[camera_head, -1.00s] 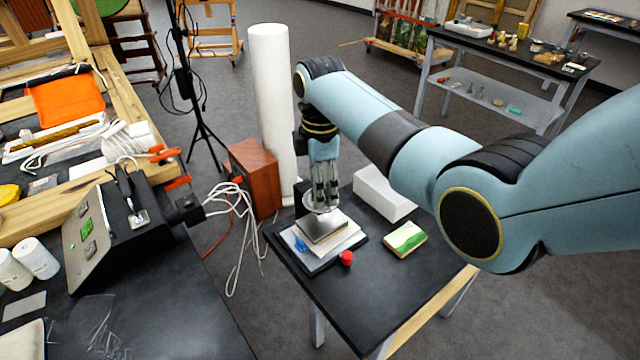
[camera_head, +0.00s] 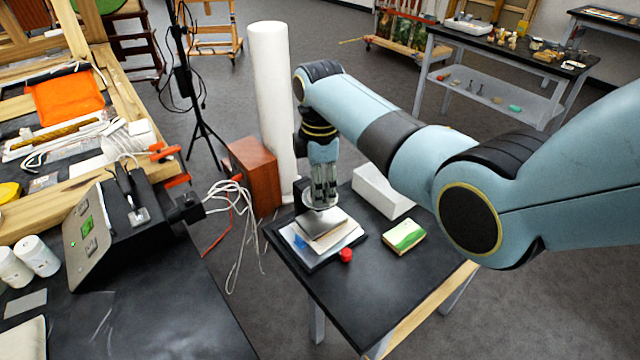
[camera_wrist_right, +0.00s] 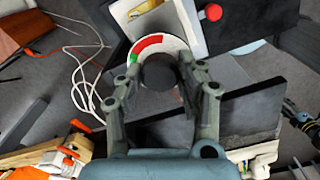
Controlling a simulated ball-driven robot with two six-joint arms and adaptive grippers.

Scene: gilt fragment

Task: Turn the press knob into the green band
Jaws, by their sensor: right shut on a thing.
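The press (camera_head: 316,248) stands on the small black table, with a metal plate and a pale sheet on its dark base. The dark round press knob (camera_wrist_right: 160,74) sits in the middle of a white dial ring (camera_wrist_right: 178,44) in the right wrist view. The ring carries a red arc (camera_wrist_right: 148,42) and a green band (camera_wrist_right: 134,58). My right gripper (camera_head: 325,202) points down over the press. In the wrist view its fingers (camera_wrist_right: 160,80) are shut on the knob from both sides and hide part of the ring. I cannot make out a pointer mark.
A red ball-like knob (camera_head: 346,255) is at the press's front edge. A green-and-cream block (camera_head: 404,237) and a white block (camera_head: 382,192) lie on the same table. A white column (camera_head: 271,100) and a wooden box (camera_head: 254,175) stand behind. The table's front right is clear.

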